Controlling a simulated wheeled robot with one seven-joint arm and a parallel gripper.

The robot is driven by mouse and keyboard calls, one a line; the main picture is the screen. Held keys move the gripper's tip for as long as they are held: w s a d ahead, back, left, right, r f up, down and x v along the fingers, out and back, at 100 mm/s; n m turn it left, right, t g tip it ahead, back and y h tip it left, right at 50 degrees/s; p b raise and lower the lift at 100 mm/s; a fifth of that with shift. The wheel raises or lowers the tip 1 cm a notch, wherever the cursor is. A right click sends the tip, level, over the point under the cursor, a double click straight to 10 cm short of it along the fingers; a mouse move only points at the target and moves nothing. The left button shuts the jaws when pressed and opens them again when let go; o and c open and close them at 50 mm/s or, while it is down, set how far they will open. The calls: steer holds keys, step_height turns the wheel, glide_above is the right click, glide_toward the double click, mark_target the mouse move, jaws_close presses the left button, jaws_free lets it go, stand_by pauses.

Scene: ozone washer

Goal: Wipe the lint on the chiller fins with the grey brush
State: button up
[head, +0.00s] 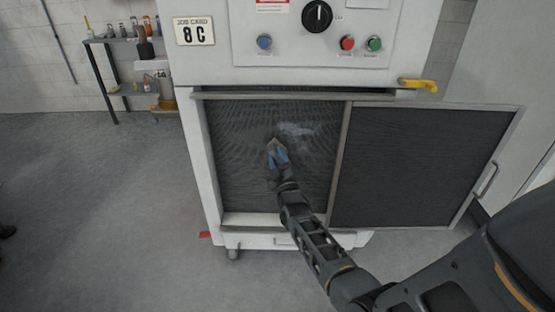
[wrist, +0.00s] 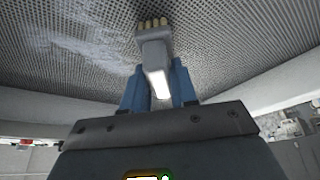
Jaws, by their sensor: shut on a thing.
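The chiller fins (head: 240,180) are a dark finned panel inside the open front of a white cabinet. A pale grey patch of lint (head: 296,130) lies on the upper middle of the fins; it also shows at upper left in the wrist view (wrist: 85,48). My gripper (head: 278,155) has blue fingers and is shut on the grey brush (wrist: 154,52), which has tan bristles pointing at the fins. The brush is just below and left of the lint in the head view. I cannot tell whether the bristles touch the fins.
A dark door panel (head: 415,165) with a handle stands open at the right. Above are a knob (head: 317,16) and several buttons, with a yellow latch (head: 418,85) at the upper right.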

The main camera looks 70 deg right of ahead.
steer(key=shift+s+d, duration=2.85)
steer(key=shift+s, duration=3.65)
steer(key=w+a+r+b, duration=0.1)
steer(key=w+a+b, duration=0.3)
steer(key=w, duration=0.6)
steer(key=shift+a+r+b, duration=0.25)
steer(key=shift+r+b, duration=0.05)
steer(key=shift+b, duration=0.45)
steer(key=shift+w+a+r+p, duration=0.1)
steer(key=shift+w+a+p, duration=0.15)
steer(key=shift+w, duration=0.55)
steer(key=shift+w+a+p, duration=0.25)
steer(key=shift+w, duration=0.5)
